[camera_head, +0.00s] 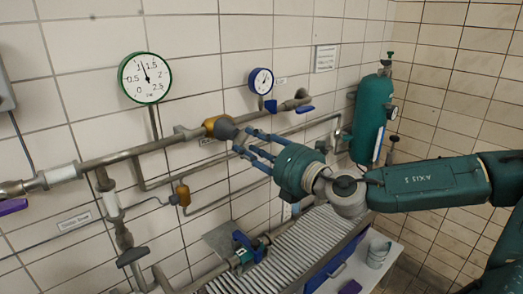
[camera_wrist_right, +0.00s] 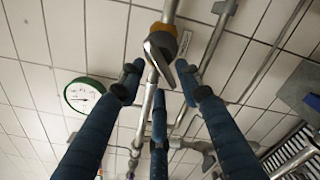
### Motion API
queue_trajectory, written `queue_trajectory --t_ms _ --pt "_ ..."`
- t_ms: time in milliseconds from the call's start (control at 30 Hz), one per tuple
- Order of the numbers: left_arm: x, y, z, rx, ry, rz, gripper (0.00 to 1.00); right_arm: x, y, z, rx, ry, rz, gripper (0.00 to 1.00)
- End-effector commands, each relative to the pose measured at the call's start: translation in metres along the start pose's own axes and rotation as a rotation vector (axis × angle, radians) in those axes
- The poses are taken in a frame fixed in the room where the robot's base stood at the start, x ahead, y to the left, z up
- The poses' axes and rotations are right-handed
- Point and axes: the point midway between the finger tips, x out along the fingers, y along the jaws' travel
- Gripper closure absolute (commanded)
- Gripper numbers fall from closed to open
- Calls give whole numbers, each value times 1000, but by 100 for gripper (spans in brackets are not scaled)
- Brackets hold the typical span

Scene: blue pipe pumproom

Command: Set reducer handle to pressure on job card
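The reducer has a brass body (camera_head: 217,126) and a grey conical handle (camera_head: 227,130) on the upper pipe. In the right wrist view its brass body (camera_wrist_right: 164,34) and grey handle (camera_wrist_right: 160,58) lie ahead of the fingers. My right gripper (camera_head: 247,141) points at the handle from the right. In its wrist view the gripper (camera_wrist_right: 159,80) has its three fingers spread around the handle, with no clear contact. A green-rimmed gauge (camera_head: 145,78) reads near 1, between 1 and 1.5. The white card (camera_head: 325,58) on the wall is unreadable. My left gripper is out of view.
A smaller blue-rimmed gauge (camera_head: 261,80) and a blue lever (camera_head: 304,109) are near the upper pipe. A teal cylinder (camera_head: 372,115) stands at right. A blue-handled valve (camera_head: 247,245) sits below the gripper. A grey bucket (camera_head: 378,252) stands at lower right.

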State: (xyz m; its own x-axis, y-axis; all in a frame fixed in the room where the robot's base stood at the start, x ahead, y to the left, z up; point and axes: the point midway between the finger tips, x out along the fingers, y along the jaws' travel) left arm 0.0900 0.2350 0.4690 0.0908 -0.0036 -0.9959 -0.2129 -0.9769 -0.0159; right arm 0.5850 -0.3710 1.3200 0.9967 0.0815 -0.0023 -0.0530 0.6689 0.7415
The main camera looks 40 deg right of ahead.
Motion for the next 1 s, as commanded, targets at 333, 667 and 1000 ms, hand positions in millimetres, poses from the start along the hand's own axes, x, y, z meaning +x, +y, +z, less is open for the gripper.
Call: queue_trajectory --t_ms 333,667,1000 --pt "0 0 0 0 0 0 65 -32 -1 1 0 -2 -1 66" --pt "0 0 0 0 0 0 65 -36 -1 1 4 -2 -2 66" --pt "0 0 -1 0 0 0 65 -36 -1 1 4 -2 -2 66"
